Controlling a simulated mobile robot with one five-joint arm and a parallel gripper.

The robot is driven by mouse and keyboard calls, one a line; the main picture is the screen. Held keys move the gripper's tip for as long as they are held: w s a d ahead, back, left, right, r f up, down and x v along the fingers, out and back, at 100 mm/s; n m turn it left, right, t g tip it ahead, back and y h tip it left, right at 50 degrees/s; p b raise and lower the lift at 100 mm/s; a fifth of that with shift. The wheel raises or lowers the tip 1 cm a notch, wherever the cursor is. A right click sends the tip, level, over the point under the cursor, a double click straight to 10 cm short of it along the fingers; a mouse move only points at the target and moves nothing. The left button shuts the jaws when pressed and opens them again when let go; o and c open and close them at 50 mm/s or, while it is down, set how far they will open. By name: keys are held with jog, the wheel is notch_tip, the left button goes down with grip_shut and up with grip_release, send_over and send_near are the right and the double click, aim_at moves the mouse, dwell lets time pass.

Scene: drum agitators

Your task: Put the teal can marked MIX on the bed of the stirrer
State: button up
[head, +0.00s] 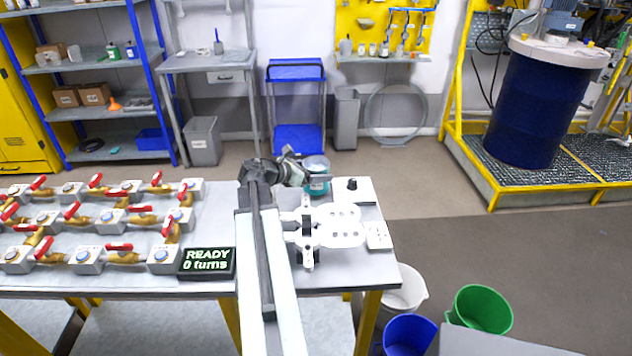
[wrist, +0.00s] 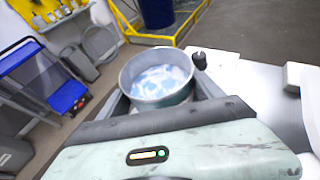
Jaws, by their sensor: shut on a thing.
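The teal can (head: 317,184) is between the jaws of my gripper (head: 308,177), at the far edge of the workbench. In the wrist view the can (wrist: 158,98) is open-topped, with a grey rim and pale blue-white contents, and a gripper finger lies on each side of it. No MIX mark is readable. A white flat apparatus (head: 340,228) with holes and a white plate with a black knob (head: 352,184) lie just right of my gripper; this looks like the stirrer. My arm covers part of it. I cannot tell whether the can touches anything below.
A READY, 0 turns display (head: 207,262) and rows of red-handled brass valves (head: 90,222) fill the bench's left. Buckets, including a green one (head: 483,308), stand on the floor at right. A large blue drum (head: 535,105) stands on a yellow-edged platform behind.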

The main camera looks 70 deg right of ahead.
jog(key=shift+f+b, duration=0.3)
jog(key=shift+f, duration=0.6)
jog(key=shift+r, duration=0.2)
jog(key=shift+f, duration=0.15)
jog(key=o, duration=1.9)
